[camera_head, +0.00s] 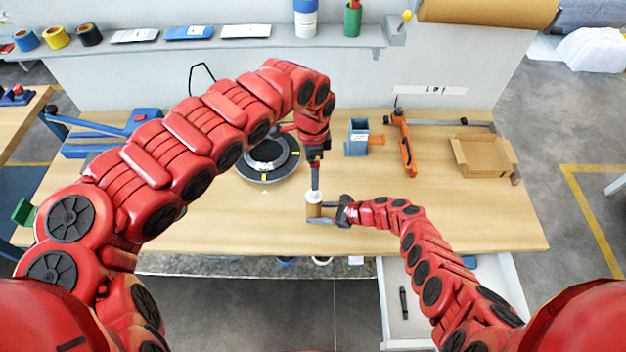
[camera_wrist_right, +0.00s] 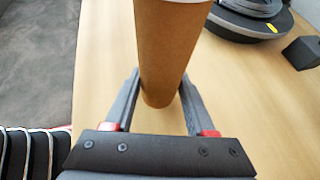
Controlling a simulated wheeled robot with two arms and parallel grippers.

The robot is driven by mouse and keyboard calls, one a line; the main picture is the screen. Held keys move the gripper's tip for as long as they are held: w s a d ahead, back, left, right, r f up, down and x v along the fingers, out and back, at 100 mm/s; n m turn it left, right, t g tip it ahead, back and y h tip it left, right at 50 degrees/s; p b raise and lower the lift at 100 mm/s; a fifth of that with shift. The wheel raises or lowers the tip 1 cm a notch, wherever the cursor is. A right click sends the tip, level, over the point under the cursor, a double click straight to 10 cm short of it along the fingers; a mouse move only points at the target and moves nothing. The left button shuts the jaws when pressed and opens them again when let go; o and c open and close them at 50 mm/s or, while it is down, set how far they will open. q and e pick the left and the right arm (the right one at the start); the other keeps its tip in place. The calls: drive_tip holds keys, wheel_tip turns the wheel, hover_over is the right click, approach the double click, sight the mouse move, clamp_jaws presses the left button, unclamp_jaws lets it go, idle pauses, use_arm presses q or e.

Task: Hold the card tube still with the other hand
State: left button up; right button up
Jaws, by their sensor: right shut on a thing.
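The brown card tube (camera_head: 314,210) stands upright on the table near its front edge, with white at its top. It also shows in the right wrist view (camera_wrist_right: 172,45), between the fingers. My right gripper (camera_head: 318,212) reaches in from the right and is shut on the tube, one finger on each side, low down. My left gripper (camera_head: 316,180) points straight down over the tube, its grey fingers reaching the white top. Its fingers overlap in this view, so I cannot tell whether they are open or hold anything.
A black and grey round turntable-like device (camera_head: 267,158) stands behind and left of the tube. A grey-blue holder (camera_head: 357,138), an orange tool (camera_head: 406,146) and an open cardboard box (camera_head: 484,156) stand to the right. An open drawer (camera_head: 392,320) lies below the front edge.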

use_arm(q)
drive_tip(key=shift+r, duration=1)
use_arm(e)
drive_tip(key=o, duration=1.1)
drive_tip(key=shift+c, duration=0.2)
use_arm(q)
drive_tip(key=shift+w, duration=0.1)
